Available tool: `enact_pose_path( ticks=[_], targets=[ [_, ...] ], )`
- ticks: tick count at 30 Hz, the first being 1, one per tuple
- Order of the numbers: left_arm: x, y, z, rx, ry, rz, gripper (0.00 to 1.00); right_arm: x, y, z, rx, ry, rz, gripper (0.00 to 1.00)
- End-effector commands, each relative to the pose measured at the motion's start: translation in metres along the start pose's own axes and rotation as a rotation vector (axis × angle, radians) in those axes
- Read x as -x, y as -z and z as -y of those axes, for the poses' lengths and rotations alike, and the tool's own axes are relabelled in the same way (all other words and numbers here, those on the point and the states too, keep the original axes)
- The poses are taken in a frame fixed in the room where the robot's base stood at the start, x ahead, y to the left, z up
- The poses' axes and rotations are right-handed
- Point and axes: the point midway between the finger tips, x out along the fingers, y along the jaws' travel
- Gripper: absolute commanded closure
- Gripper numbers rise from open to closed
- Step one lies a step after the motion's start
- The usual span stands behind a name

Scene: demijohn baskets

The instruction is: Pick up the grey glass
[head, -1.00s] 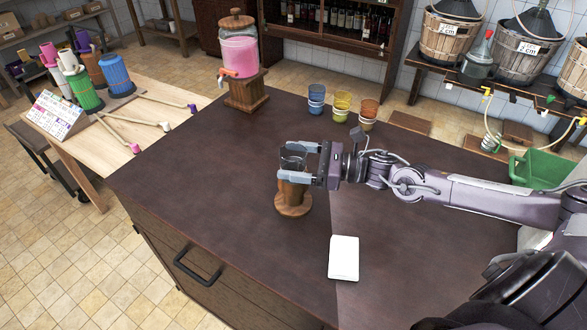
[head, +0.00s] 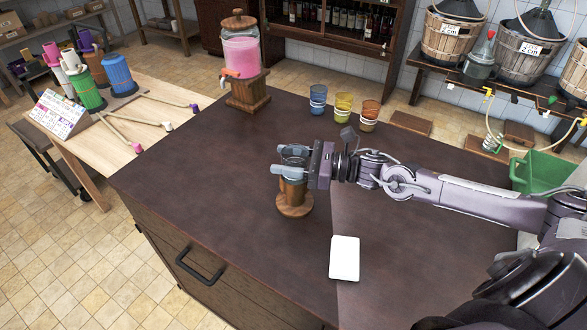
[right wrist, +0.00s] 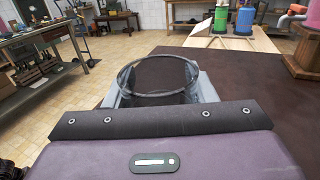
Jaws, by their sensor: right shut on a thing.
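The grey glass (head: 293,151) is clear, smoky and upright, near the middle of the dark counter in the head view. My right gripper (head: 290,166) comes in from the right with its two fingers on either side of it, shut on it. Below the fingers is a brown, wood-coloured part (head: 292,190) above a round wooden base (head: 295,211); I cannot tell whether the glass touches it. In the right wrist view the round rim of the glass (right wrist: 158,93) shows between the fingers. My left gripper is not in view.
Blue (head: 318,97), yellow (head: 343,103) and orange (head: 369,113) glasses stand at the counter's back. A pink-filled dispenser (head: 240,55) on a wooden stand is at back left. A white card (head: 344,258) lies at the front. The counter's left part is clear.

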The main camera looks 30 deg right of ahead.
Motion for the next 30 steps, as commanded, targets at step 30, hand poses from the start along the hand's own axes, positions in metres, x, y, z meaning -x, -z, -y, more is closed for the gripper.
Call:
enact_pose_path(
  ticks=[30],
  targets=[
    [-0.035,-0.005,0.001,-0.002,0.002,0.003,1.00,0.000,-0.167,0.000,0.006,0.000,0.001,0.76]
  ],
)
